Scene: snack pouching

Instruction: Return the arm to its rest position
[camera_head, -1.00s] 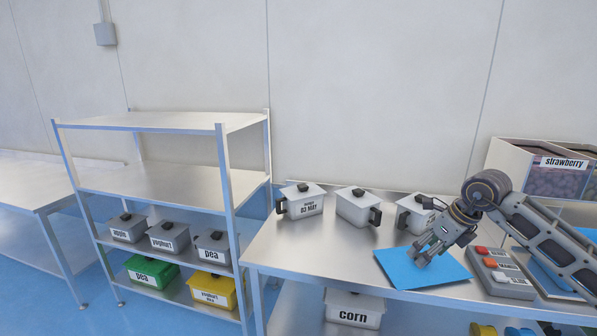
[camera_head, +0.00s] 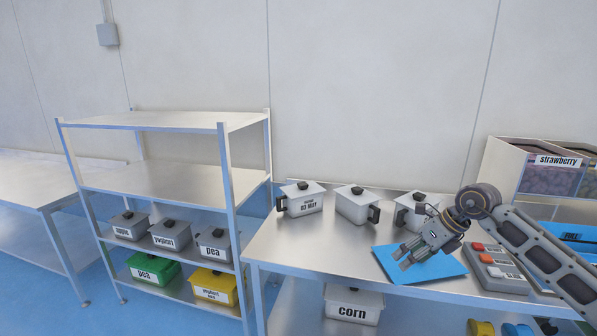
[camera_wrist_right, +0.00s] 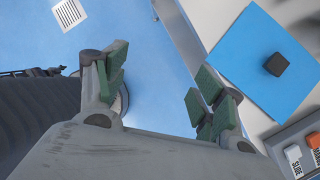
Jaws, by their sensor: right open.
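My right gripper (camera_head: 410,258) is open, above the blue mat (camera_head: 440,271) on the steel table (camera_head: 300,249) in the head view. In the right wrist view my right gripper (camera_wrist_right: 160,92) has its green-padded fingers spread with nothing between them. The blue mat (camera_wrist_right: 248,55) also shows there, to the right of the fingers, with a small dark block (camera_wrist_right: 276,64) on it. My left gripper is not in view.
Three white lidded pots stand along the table's back: one (camera_head: 302,201), another (camera_head: 354,207) and a third (camera_head: 404,215) partly behind my gripper. A button box (camera_head: 497,272) is right of the mat. A strawberry bin (camera_head: 540,177) stands back right. A shelf rack (camera_head: 160,183) is at left.

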